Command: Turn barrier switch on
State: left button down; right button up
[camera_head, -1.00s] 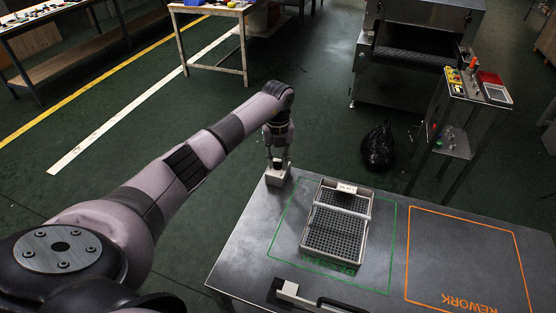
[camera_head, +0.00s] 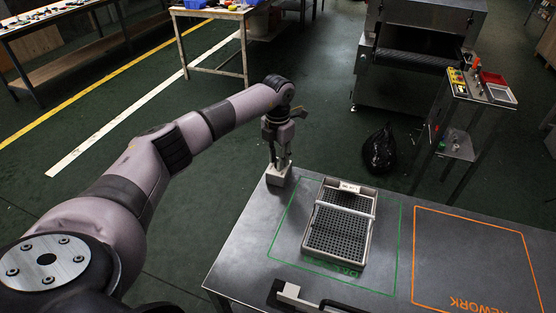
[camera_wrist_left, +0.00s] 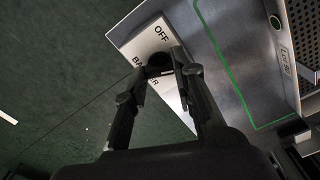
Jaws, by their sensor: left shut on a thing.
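The barrier switch is a light box (camera_head: 279,175) at the far left corner of the metal table. In the left wrist view its white plate (camera_wrist_left: 150,36) reads "OFF" and, partly covered, "BARRIER". My left gripper (camera_head: 281,163) points down onto the top of the box. In the left wrist view its two fingers (camera_wrist_left: 160,68) close around a dark round knob (camera_wrist_left: 159,60) on the plate. The fingers hide part of the knob and the plate's other end, so the knob's exact setting cannot be read.
A grey perforated tray (camera_head: 306,240) with a label sits in the green outline on the metal table (camera_head: 240,262). The orange REWORK area (camera_head: 470,260) is empty. A black bag (camera_head: 380,150) lies on the floor beyond. A control stand (camera_head: 484,88) is at the right.

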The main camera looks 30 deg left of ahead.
pick_arm(q)
jog(key=shift+m+b, duration=0.3)
jog(key=shift+m, duration=0.9)
jog(key=shift+r, duration=0.1)
jog(key=c, duration=1.3)
grip_release()
notch_tip(320, 180, up, 12)
jog(key=shift+f, duration=0.1)
